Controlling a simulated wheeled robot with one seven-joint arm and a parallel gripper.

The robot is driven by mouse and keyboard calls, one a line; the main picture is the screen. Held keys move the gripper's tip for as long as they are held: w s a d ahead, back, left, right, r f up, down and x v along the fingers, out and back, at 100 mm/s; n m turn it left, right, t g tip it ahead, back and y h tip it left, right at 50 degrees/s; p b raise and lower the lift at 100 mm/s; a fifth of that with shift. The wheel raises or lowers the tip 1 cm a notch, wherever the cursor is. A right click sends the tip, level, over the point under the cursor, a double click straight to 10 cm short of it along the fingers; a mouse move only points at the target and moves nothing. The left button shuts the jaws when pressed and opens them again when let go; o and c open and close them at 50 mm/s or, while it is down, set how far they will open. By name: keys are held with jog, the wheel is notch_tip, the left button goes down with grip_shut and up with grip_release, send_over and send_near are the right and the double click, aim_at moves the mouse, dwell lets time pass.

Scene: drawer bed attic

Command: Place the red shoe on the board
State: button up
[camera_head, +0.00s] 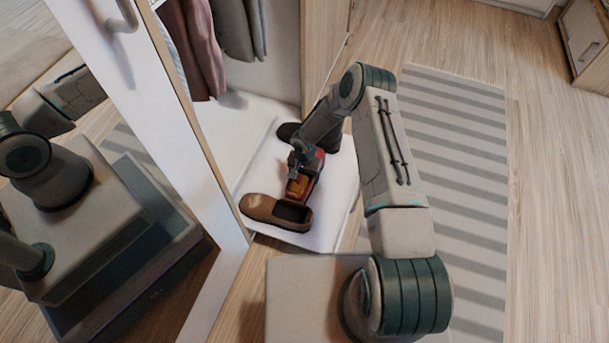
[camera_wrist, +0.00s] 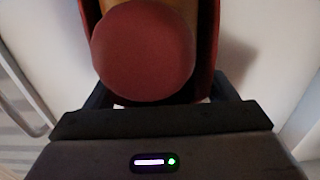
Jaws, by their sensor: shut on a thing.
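The red shoe (camera_head: 302,186) is in my gripper (camera_head: 298,165), over or on the white board (camera_head: 267,161) at the bottom of the wardrobe. In the wrist view the shoe's rounded red end (camera_wrist: 143,52) and its red sides fill the top middle, between the dark jaws. My gripper is shut on it. I cannot tell whether the shoe touches the board. A brown shoe (camera_head: 275,212) lies in front of it, near the board's front edge. A dark shoe (camera_head: 290,131) lies behind, partly hidden by my arm.
Clothes (camera_head: 199,45) hang above the board at the back. A mirrored door (camera_head: 140,85) stands open on the left, reflecting my body. A striped rug (camera_head: 455,170) lies on the wooden floor to the right. The board's left rear part is clear.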

jog(key=shift+f, duration=0.15)
jog(key=o, duration=1.1)
jog(key=shift+o, duration=0.2)
